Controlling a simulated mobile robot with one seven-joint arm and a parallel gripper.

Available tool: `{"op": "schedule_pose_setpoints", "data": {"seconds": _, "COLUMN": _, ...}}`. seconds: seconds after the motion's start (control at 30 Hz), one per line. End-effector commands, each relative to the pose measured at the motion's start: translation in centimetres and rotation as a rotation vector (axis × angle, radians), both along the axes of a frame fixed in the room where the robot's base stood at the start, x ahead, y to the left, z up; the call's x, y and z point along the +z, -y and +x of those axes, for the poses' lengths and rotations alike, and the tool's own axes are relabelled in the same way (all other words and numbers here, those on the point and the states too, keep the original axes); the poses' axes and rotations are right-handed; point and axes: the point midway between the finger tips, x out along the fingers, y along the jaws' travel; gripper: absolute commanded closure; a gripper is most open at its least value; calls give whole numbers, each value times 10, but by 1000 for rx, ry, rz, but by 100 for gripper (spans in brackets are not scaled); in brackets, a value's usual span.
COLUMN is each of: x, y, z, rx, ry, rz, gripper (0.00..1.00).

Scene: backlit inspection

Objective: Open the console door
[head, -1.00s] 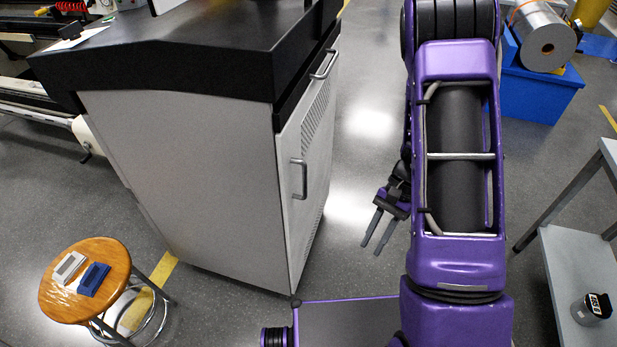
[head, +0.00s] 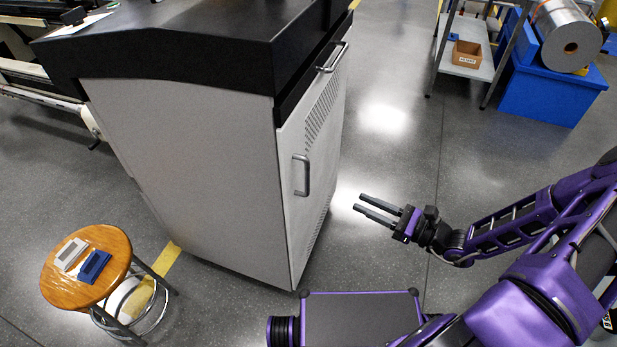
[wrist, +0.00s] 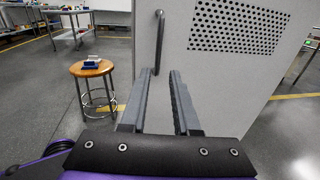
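The console (head: 185,150) is a grey cabinet with a black top. Its door (head: 318,165) is on the right side, closed, with a perforated vent and an upright bar handle (head: 301,176). In the wrist view the door (wrist: 225,75) fills the right half, and the handle (wrist: 158,42) is above and just left of my fingertips. My gripper (head: 372,208) is open and empty, pointing left at the door, to the right of the handle and apart from it. Its two fingers (wrist: 163,75) show parallel with a gap between them in the wrist view.
A wooden stool (head: 70,285) with a grey and a blue item stands left of the console. A drawer-like bar handle (head: 333,58) sits under the console top. A shelf (head: 468,45) with a box and a blue bin (head: 545,90) are at the back right. Floor between is clear.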

Motion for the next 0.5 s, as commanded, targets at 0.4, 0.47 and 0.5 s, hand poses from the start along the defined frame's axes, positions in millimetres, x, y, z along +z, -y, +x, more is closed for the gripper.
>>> {"op": "schedule_pose_setpoints", "data": {"seconds": 0.4, "x": -1, "y": -72, "z": 41, "rx": 9, "ry": -1, "rz": 1, "gripper": 70}}
{"op": "schedule_pose_setpoints", "data": {"seconds": 0.47, "x": -1, "y": -83, "z": 48, "rx": 9, "ry": 0, "rz": -1, "gripper": 70}}
{"op": "schedule_pose_setpoints", "data": {"seconds": 0.5, "x": -1, "y": -91, "z": 52, "rx": 9, "ry": 1, "rz": -1, "gripper": 70}}
